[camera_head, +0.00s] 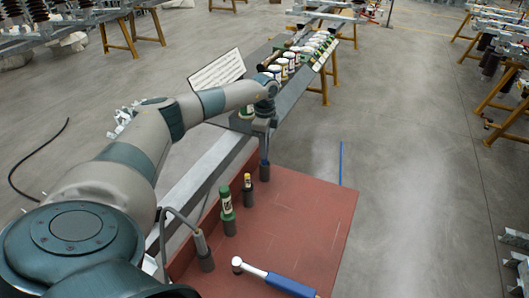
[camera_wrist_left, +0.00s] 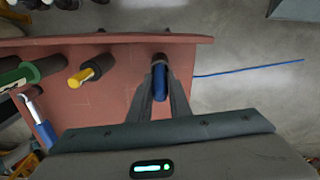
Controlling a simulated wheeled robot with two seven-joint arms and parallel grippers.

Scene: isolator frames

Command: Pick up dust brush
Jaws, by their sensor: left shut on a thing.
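My left gripper (camera_head: 263,132) is over the far edge of the red-brown board, pointing down. It is shut on a slim upright blue handle (camera_head: 264,154), which I take for the dust brush. The blue handle also shows between both fingers of the left gripper (camera_wrist_left: 160,88) in the left wrist view (camera_wrist_left: 160,80). Its lower end meets a dark round holder (camera_head: 264,173); I cannot tell if it is still seated inside. No bristles are visible. My right gripper is not in view.
On the red-brown board (camera_head: 310,215), a yellow-topped item (camera_head: 247,182), a green bottle (camera_head: 226,203) and a grey tool (camera_head: 201,245) stand in dark holders. A blue-handled tool (camera_head: 285,283) lies in front. A bench with several jars (camera_head: 290,58) stands behind.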

